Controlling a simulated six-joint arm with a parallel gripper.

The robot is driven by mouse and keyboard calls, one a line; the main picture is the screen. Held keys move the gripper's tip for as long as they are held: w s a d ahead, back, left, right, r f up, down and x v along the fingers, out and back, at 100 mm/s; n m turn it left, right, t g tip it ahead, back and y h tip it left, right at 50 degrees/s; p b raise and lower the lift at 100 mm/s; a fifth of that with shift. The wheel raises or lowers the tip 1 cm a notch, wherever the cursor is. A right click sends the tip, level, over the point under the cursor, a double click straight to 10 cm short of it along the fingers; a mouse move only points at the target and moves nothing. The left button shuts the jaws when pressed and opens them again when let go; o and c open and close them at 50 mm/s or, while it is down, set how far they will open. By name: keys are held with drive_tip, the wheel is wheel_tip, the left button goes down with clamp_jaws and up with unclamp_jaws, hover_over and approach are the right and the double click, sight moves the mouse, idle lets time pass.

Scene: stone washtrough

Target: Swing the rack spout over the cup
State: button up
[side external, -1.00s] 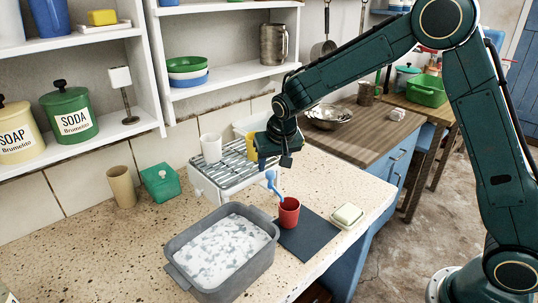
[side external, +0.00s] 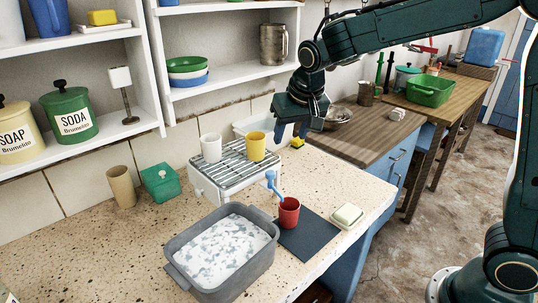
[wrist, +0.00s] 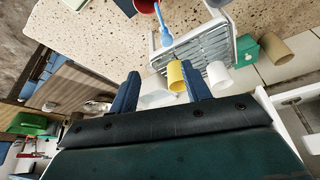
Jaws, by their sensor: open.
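The white rack (side external: 230,172) with a metal grille stands on the speckled counter. Its blue spout (side external: 273,184) sticks out at the front right and points down toward the red cup (side external: 289,213), which stands upright on a dark mat. In the wrist view the blue spout (wrist: 166,33) reaches to the rim of the red cup (wrist: 146,5), its tip apparently over the opening. My gripper (side external: 291,131) is open and empty, raised behind and right of the rack, apart from the spout. In the wrist view my gripper's (wrist: 162,84) blue fingers are spread.
A white cup (side external: 211,148) and a yellow cup (side external: 256,146) stand on the grille. A grey basin (side external: 222,250) is in front of the rack. Soap (side external: 347,215) lies on a dish right of the mat. Shelves (side external: 232,70) rise behind the counter.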

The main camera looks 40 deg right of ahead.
drive_tip(key=s+d+r+n, duration=0.1)
drive_tip(key=s+r, duration=0.1)
drive_tip(key=s, duration=0.5)
drive_tip(key=s+d+r, duration=0.1)
drive_tip(key=s+r, duration=0.2)
drive_tip(key=s, duration=0.4)
drive_tip(key=shift+s+d+r+n+t+y, duration=0.15)
drive_tip(key=shift+r+n+t+y, duration=0.15)
drive_tip(key=shift+n+y, duration=0.1)
drive_tip(key=shift+c, duration=1.3)
drive_tip(key=w+f+m+g, duration=0.2)
drive_tip(key=w+f, duration=0.1)
drive_tip(key=w, duration=0.8)
drive_tip(key=w+f+m+g, duration=0.3)
drive_tip(key=w, duration=0.8)
drive_tip(key=shift+w+a+f+y, duration=0.3)
drive_tip(key=shift+w+a+f, duration=0.1)
